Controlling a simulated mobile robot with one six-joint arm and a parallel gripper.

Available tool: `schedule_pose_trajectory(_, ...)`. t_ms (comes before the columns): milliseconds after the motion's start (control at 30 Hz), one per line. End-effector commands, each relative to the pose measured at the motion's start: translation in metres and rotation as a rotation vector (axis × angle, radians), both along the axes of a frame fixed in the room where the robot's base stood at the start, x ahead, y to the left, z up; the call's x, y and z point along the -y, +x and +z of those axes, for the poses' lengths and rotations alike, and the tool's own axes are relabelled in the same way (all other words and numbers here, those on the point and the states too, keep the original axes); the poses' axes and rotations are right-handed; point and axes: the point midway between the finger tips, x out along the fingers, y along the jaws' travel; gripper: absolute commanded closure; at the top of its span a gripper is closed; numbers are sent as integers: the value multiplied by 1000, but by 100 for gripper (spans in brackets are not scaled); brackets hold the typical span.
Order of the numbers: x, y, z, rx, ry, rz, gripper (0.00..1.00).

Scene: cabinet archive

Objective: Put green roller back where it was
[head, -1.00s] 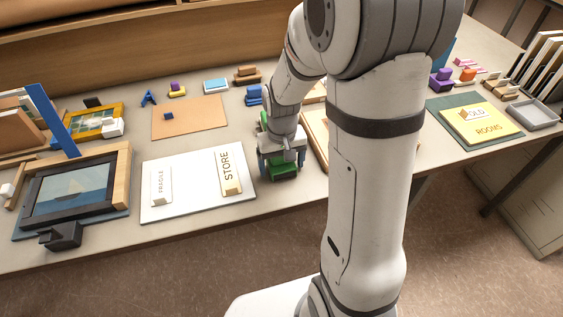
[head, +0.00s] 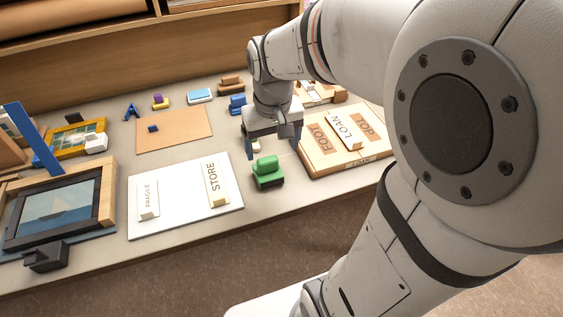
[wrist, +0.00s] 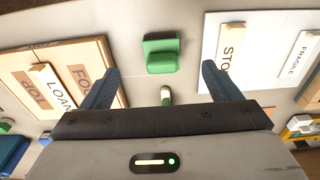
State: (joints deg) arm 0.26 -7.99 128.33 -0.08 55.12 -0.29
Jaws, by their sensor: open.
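The green roller (head: 267,172) stands upright on the table between the white board and the wooden tray. It also shows in the wrist view (wrist: 161,54), beyond my fingertips. My gripper (head: 273,145) is above the table, behind the green roller and apart from it. In the wrist view my gripper (wrist: 166,85) has its two fingers spread wide with nothing held between them. A small white and green piece (wrist: 166,96) lies on the table below the fingers.
The white board (head: 180,215) holds the FRAGILE and STORE stamps. Behind are a brown mat (head: 195,140) and a blue stamp (head: 238,103).

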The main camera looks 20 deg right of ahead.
Motion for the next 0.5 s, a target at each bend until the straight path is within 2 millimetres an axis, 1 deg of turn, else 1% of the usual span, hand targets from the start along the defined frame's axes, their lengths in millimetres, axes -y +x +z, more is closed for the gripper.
schedule_pose_trajectory(33, 0, -17, 6, 32, 0, 0, 17)
schedule_pose_trajectory(100, 1, -38, 10, 67, 0, 0, 17)
schedule_pose_trajectory(233, 1, -69, 11, 121, -1, 0, 17)
schedule_pose_trajectory(333, 1, -85, 10, 150, -1, 0, 17)
schedule_pose_trajectory(400, -1, -91, 9, 161, -1, -1, 17)
schedule_pose_trajectory(500, -1, -95, 8, 166, -1, -1, 17)
